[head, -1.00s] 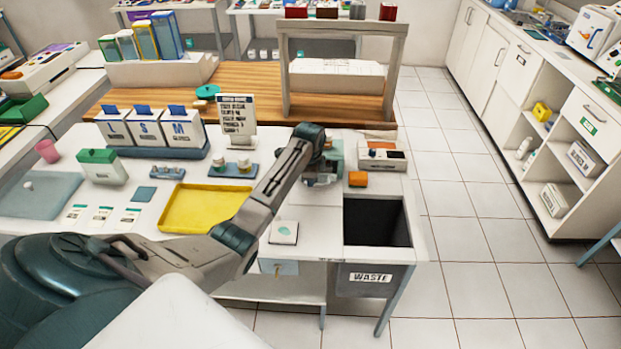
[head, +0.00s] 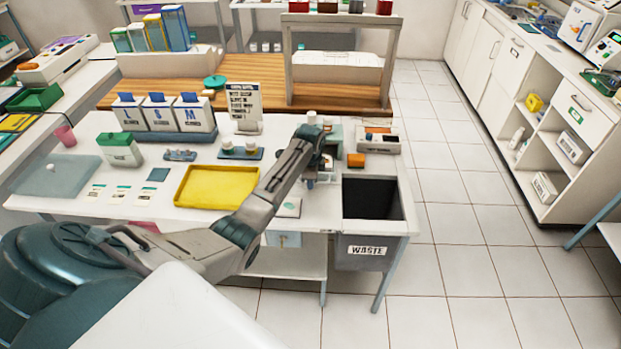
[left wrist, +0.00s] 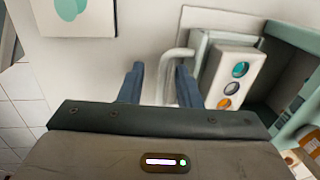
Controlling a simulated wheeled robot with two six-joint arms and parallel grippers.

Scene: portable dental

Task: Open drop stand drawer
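The drop stand (head: 330,157) is on the white table behind my left gripper in the head view, partly hidden by my arm. In the left wrist view its pale front (left wrist: 233,78) carries a teal, a blue and an orange round spot. A pale bar handle (left wrist: 170,62) stands out at its left side. My left gripper (left wrist: 158,72) is open, with the handle at its right finger. I cannot tell if they touch. The gripper (head: 311,183) is small in the head view. The drawer looks closed, but its edges are hard to make out. My right gripper is out of view.
A waste bin (head: 368,250) hangs at the table's front right. A yellow tray (head: 217,186) lies left of my arm. A white pad with a teal spot (left wrist: 75,15) lies left of the gripper.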

